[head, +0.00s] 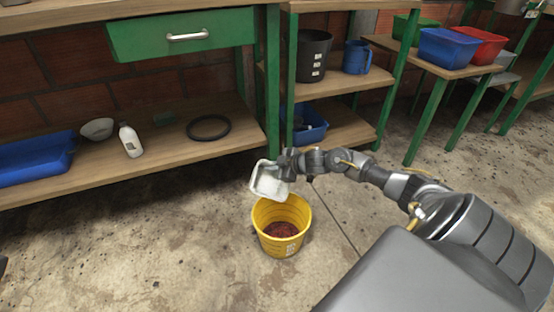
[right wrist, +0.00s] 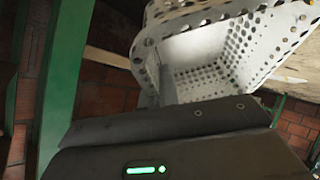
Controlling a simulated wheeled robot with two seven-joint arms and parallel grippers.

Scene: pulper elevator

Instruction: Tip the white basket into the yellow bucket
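The white basket (head: 268,182) is tilted on its side above the back rim of the yellow bucket (head: 263,238). My right gripper (head: 287,165) is at the basket's right edge and appears shut on it. In the right wrist view the basket (right wrist: 215,60) is perforated with round holes, its open side partly showing, and it looks empty where I can see in. The gripper's dark body hides the place where the fingers meet it. The bucket stands upright on the floor with reddish-brown matter (head: 281,230) at its bottom. My left gripper is out of view.
A shelf unit (head: 340,132) stands behind my right arm. The floor around the bucket is clear.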

